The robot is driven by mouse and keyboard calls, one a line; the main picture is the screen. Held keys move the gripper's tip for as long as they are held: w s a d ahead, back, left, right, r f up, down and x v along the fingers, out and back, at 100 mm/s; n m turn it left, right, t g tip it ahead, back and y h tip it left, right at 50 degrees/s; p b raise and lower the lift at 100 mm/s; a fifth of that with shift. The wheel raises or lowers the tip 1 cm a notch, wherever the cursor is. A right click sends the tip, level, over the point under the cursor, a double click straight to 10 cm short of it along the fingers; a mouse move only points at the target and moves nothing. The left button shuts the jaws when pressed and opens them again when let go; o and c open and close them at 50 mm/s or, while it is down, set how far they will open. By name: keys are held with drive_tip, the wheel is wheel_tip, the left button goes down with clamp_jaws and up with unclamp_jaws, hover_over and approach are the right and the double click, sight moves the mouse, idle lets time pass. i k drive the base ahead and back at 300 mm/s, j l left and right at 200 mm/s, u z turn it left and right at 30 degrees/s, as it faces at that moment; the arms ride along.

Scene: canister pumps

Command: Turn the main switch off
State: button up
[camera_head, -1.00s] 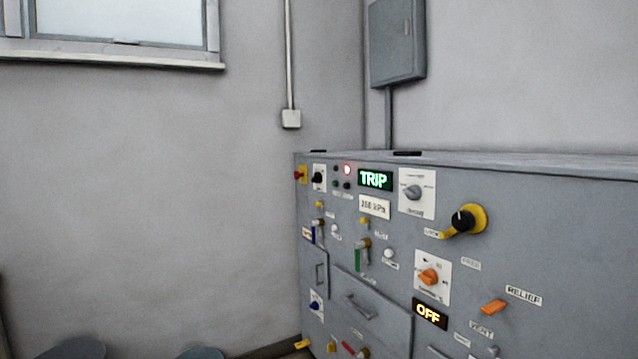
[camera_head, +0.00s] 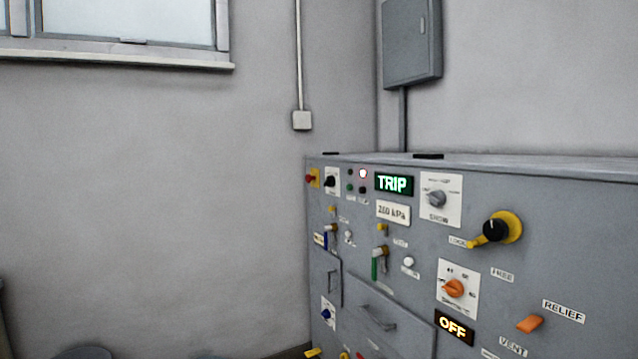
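A grey control cabinet (camera_head: 560,215) stands at the right with several switches on its front. No legible label reads main switch, so I cannot tell which one it is. A black knob (camera_head: 495,230) on a yellow disc has a yellow lever beside it, with a FREE label to its lower right. A small black knob (camera_head: 331,181) on a white plate sits at the upper left, beside a red knob (camera_head: 312,178) on yellow. An orange knob (camera_head: 454,288) sits on a white plate above a lit OFF display (camera_head: 454,328). My gripper is not in view.
A green TRIP display (camera_head: 394,184) is lit, with a 260 kPa readout (camera_head: 393,212) below it. An orange lever (camera_head: 530,324) sits by the RELIEF label. A grey wall box (camera_head: 411,45) hangs above the cabinet. The wall at left is bare below the window (camera_head: 125,20).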

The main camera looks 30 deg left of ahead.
sight(330, 181)
drive_tip(key=i+j, duration=0.2)
drive_tip(key=j, duration=0.3)
drive_tip(key=i+j, duration=0.2)
drive_tip(key=j, duration=0.35)
drive_tip(key=i+j, duration=0.2)
drive_tip(key=j, duration=0.3)
drive_tip(key=i+j, duration=0.15)
drive_tip(key=j, duration=0.4)
drive_tip(key=i+j+u, duration=0.1)
drive_tip(key=j, duration=0.4)
drive_tip(key=i+j, duration=0.3)
drive_tip(key=j, duration=0.2)
drive_tip(key=i+j, duration=0.25)
drive_tip(key=j, duration=0.25)
drive_tip(key=i+j, duration=0.2)
drive_tip(key=j, duration=0.35)
